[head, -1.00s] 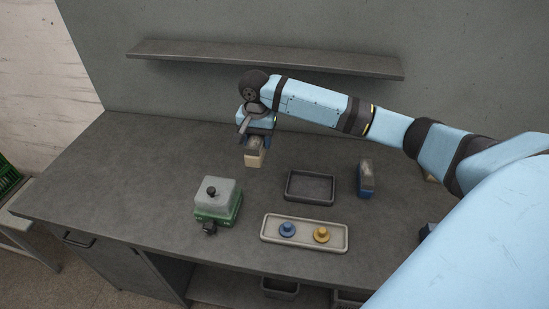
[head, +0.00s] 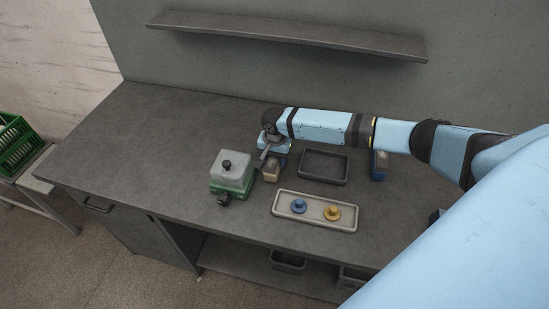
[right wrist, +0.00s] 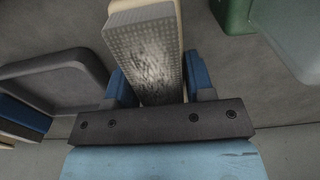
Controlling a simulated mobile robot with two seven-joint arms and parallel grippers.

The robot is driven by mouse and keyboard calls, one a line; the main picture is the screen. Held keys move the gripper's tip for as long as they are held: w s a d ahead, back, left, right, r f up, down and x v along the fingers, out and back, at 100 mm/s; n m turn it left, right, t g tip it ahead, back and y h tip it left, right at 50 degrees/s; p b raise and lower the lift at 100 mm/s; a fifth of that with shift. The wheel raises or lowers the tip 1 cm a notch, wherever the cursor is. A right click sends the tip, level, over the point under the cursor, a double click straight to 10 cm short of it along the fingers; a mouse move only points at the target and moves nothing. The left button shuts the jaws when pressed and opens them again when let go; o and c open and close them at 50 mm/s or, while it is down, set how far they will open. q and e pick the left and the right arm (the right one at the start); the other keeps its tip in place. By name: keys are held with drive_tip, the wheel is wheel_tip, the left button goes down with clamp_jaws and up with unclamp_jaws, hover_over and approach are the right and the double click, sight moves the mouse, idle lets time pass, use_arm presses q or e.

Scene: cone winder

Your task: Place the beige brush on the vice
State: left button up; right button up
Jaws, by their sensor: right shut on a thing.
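The beige brush (head: 272,170) is held in my right gripper (head: 273,155), which is shut on it. In the right wrist view the brush (right wrist: 147,50) shows its grey dotted bristle face and beige edges between the blue fingers (right wrist: 160,88). What appears to be the vice (head: 231,185) has a green body, a pale grey top block, and dark knobs on top and at the front. The brush is just to its right in the head view. I cannot tell whether the brush touches the table. My left gripper is not in view.
A dark empty tray (head: 324,180) lies to the right of the brush, with a blue brush-like block (head: 379,165) beyond it. A light tray (head: 314,224) with blue and yellow knobbed pieces is in front. A wall shelf (head: 285,37) hangs behind. The table's left part is clear.

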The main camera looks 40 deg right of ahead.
drive_tip(key=shift+f, duration=0.15)
drive_tip(key=o, duration=1)
drive_tip(key=shift+f, duration=0.15)
